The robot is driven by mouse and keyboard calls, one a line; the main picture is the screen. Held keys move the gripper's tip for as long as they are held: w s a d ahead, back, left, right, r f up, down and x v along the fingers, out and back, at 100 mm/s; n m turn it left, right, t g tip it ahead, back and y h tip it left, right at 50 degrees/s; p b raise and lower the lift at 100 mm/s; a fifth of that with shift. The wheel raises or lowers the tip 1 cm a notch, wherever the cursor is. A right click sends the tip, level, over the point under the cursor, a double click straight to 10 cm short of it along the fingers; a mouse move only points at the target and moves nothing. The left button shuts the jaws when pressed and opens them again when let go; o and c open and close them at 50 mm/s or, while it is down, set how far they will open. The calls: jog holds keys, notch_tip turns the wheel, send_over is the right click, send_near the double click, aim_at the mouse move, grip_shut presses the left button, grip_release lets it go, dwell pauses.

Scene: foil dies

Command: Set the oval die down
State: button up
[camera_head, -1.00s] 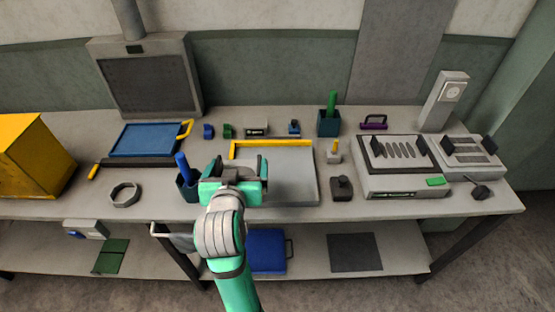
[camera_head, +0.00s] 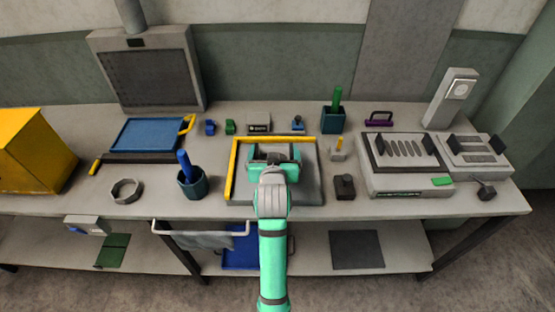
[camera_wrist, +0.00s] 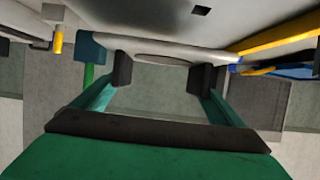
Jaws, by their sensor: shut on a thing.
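My gripper (camera_head: 274,155) is over the grey plate (camera_head: 236,198) with the yellow L-shaped fence (camera_head: 233,165), inside the fence's corner. It hides whatever it holds in the head view. In the wrist view my gripper (camera_wrist: 161,73) has its two dark pads apart, with a pale, thin oval-edged piece (camera_wrist: 162,59) between them. This seems to be the oval die, seen nearly edge-on. I cannot tell whether it touches the plate.
Small blue and green pieces (camera_head: 230,127) line the back. A slotted grey machine (camera_head: 405,178) is further right.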

jog(key=shift+w+d+f, duration=0.1)
jog(key=shift+w+f, duration=0.3)
jog(key=shift+f, duration=0.05)
jog(key=shift+w+d+f, duration=0.15)
jog(key=shift+w+f, duration=0.05)
jog(key=shift+f, duration=0.75)
jog(key=shift+w+d+f, duration=0.1)
jog(key=shift+w+f, duration=0.05)
jog(key=shift+f, duration=0.8)
jog(key=shift+f, duration=0.15)
jog(key=o, duration=1.1)
